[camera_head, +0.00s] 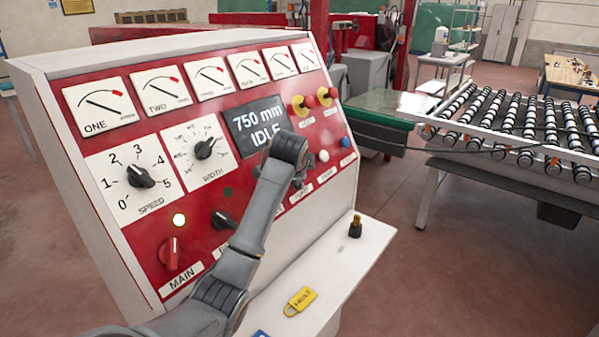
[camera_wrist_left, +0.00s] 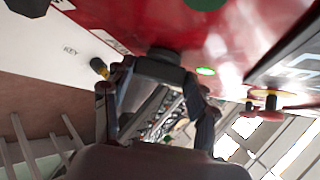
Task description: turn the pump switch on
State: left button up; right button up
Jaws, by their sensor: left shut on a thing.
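The red control panel (camera_head: 205,243) carries a row of switches along its lower part. My left arm reaches across it, and its gripper is hidden behind my own wrist in the head view. In the left wrist view my left gripper (camera_wrist_left: 158,105) is shut on a black switch knob (camera_wrist_left: 160,66); its label is not readable, so I cannot confirm it is the pump switch. A green lamp (camera_wrist_left: 204,71) next to this knob is lit. Another black knob (camera_head: 222,220) is left of my arm, with a dark green lamp (camera_head: 227,192) above it. My right gripper is not in view.
The red main switch (camera_head: 170,253) has a lit lamp (camera_head: 179,220) above it. A yellow padlock (camera_head: 300,300) and a key (camera_head: 355,226) are on the white shelf (camera_head: 335,262). A roller conveyor (camera_head: 520,120) stands right.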

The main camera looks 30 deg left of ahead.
pick_arm(q)
jog(key=shift+a+f, duration=0.1)
jog(key=o, duration=0.9)
jog(key=shift+o, duration=1.2)
jog(key=shift+a+f, duration=0.1)
jog(key=shift+a, duration=0.05)
jog(key=shift+s+d+r, duration=0.2)
jog(key=shift+d+r, duration=0.05)
jog(key=shift+r, duration=0.15)
jog(key=v, duration=1.1)
